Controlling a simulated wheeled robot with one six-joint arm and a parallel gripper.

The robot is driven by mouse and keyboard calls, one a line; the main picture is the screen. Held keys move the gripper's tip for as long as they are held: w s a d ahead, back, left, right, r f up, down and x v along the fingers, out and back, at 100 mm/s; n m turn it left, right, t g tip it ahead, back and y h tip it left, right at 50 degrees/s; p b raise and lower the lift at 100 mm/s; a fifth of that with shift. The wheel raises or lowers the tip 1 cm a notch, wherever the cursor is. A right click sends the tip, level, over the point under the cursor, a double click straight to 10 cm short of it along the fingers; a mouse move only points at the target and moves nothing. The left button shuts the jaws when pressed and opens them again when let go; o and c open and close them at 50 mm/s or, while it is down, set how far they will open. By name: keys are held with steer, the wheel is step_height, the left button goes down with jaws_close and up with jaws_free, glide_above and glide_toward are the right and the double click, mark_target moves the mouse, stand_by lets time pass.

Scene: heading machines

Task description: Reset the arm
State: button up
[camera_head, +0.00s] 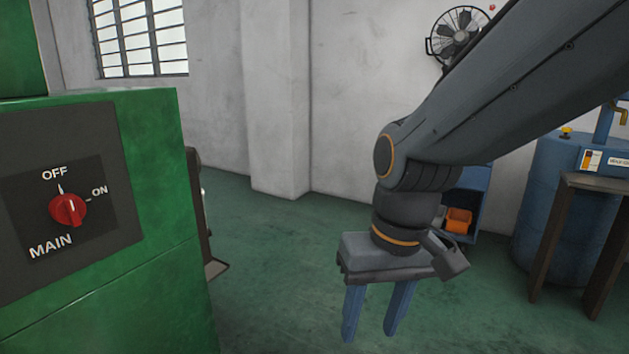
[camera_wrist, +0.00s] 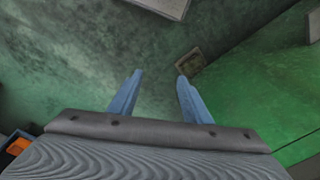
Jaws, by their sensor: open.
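My gripper (camera_head: 366,338) hangs from my arm with its two blue fingers apart and pointing down at the green floor. Nothing is between the fingers. It is to the right of the green machine (camera_head: 150,225) and apart from it in the head view. The wrist view also shows my gripper (camera_wrist: 157,82) open and empty above the floor.
A blue drum (camera_head: 562,215) and a brown stand (camera_head: 597,183) are at the right. An orange bin (camera_head: 458,220) sits in a blue rack behind my arm. A wall fan (camera_head: 458,35) is high at the back. Green floor (camera_head: 290,270) is clear between machine and gripper.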

step_height(320, 180, down, 2)
steer(key=s+d, duration=0.3)
steer(key=d+r+m+h+p, duration=0.1)
steer(key=d+r+p, duration=0.6)
steer(key=p, duration=0.8)
steer(key=shift+d+r+m+g, duration=0.35)
steer(key=shift+d+m, duration=0.15)
steer(key=shift+m, duration=0.2)
